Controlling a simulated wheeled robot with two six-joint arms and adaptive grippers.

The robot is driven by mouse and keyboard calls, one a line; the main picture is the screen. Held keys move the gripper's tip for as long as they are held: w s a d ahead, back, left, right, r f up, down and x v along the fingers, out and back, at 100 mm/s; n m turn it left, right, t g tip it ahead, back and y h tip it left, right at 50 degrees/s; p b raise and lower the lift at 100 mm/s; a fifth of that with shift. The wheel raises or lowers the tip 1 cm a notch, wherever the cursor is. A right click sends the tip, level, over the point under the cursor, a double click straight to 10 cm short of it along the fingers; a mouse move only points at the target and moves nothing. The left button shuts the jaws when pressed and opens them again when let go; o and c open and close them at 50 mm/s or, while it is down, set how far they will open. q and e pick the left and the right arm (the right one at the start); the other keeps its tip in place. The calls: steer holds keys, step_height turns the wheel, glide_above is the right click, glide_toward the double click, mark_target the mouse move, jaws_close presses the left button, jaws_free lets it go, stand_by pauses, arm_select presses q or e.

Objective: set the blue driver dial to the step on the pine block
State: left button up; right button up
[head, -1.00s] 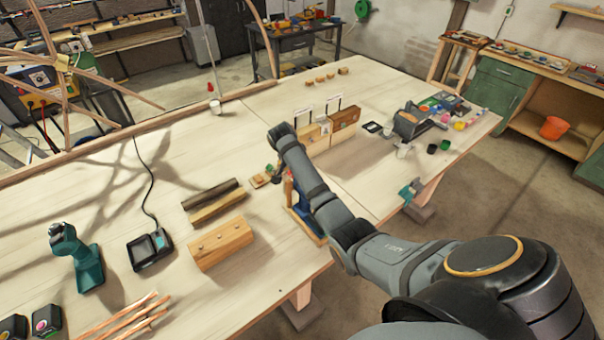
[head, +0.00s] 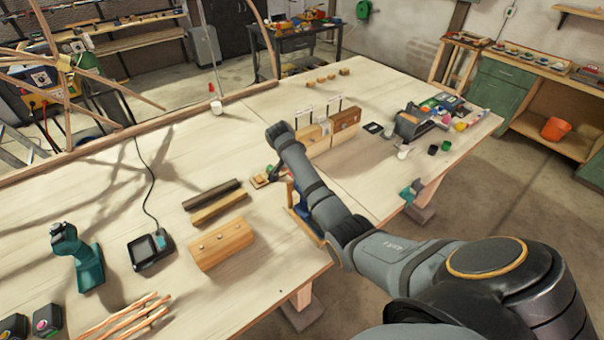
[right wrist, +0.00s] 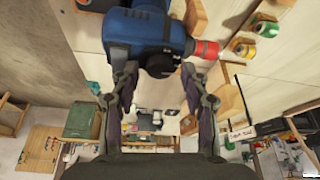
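The blue driver (right wrist: 145,32) lies across the top of the right wrist view, with a red collar (right wrist: 206,50) at its right end. In the head view it shows as a blue patch (head: 302,210), mostly hidden behind my right arm. My right gripper (right wrist: 160,70) has its fingers spread, one on each side of the driver's near end. I see no clear grip. The dial's setting cannot be read. A pale wooden block (head: 312,136) stands beside a brown block (head: 345,120), near small label cards; which is pine is not certain. My left gripper is out of view.
A wooden block with screw heads (head: 222,246) and two strips (head: 218,206) lie left of my arm. A charger (head: 150,249), a teal tool (head: 85,262) and thin laths (head: 128,318) lie further left. Small coloured pots and tools crowd the right end.

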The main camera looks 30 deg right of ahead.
steer(key=v, duration=0.8)
stand_by(0.6)
